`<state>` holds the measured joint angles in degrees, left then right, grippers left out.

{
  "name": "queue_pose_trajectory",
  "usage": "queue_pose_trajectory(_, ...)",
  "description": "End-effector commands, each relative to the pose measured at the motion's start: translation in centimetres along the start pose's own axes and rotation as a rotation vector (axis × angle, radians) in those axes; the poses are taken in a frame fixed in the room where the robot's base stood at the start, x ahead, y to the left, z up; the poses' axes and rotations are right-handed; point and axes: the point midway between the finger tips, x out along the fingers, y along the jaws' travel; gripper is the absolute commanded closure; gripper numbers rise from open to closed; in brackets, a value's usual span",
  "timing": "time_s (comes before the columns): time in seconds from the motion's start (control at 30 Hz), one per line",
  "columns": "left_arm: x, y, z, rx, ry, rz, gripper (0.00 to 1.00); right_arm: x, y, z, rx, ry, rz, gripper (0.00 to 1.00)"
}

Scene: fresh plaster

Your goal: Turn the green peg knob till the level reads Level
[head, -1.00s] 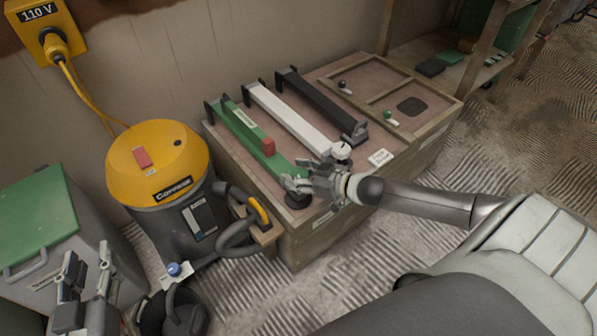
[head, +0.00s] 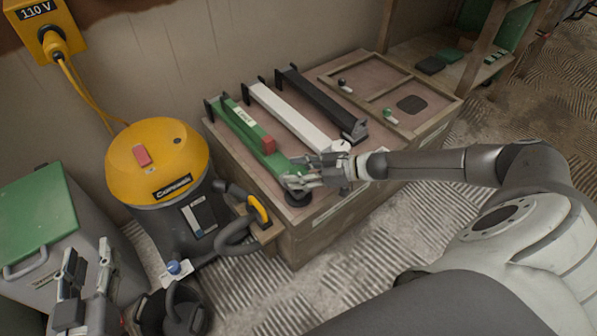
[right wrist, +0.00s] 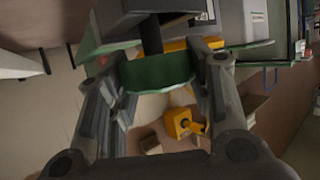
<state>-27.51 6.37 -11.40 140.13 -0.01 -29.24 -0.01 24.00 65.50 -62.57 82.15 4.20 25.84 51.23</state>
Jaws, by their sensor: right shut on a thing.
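My right gripper (head: 293,182) is at the bar's near end, above a black round foot (head: 298,199). It is shut on the green peg knob (right wrist: 158,73), which shows between its fingers in the right wrist view and is mostly hidden in the head view. My left gripper (head: 88,258) is open and empty at the lower left.
A white bar (head: 290,118) and a black bar (head: 320,104) lie beside the green one. A framed panel with small knobs (head: 388,114) is at the crate's right. A yellow vacuum (head: 160,160) stands close on the left, beside a green-lidded bin (head: 35,222).

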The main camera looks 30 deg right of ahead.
Motion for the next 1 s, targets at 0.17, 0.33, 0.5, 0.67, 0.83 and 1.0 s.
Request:
queue_pose_trajectory(0.17, -0.01, -0.02, 0.03, 0.000, -0.002, -0.001, 0.60, 0.04, 0.04, -0.09, -0.005, 0.002, -0.008, 0.76)
queue_pose_trajectory(0.33, -0.01, -0.04, 0.04, 0.000, -0.002, -0.001, 0.60, 0.04, 0.03, -0.09, -0.005, 0.002, -0.009, 0.76)
queue_pose_trajectory(0.5, -0.02, -0.07, 0.04, 0.000, -0.002, -0.002, 0.60, 0.05, 0.04, -0.09, -0.005, 0.002, -0.008, 0.76)
queue_pose_trajectory(0.67, -0.02, -0.08, 0.05, 0.000, -0.003, -0.002, 0.60, 0.04, 0.02, -0.07, -0.004, 0.002, -0.008, 0.32)
queue_pose_trajectory(0.83, -0.02, -0.10, 0.05, 0.000, -0.003, -0.002, 0.60, 0.03, 0.01, -0.04, -0.004, 0.001, -0.009, 0.30)
queue_pose_trajectory(1.0, 0.00, -0.08, 0.15, 0.001, -0.004, -0.001, 0.60, -0.07, 0.01, 0.00, -0.004, 0.000, -0.008, 0.30)
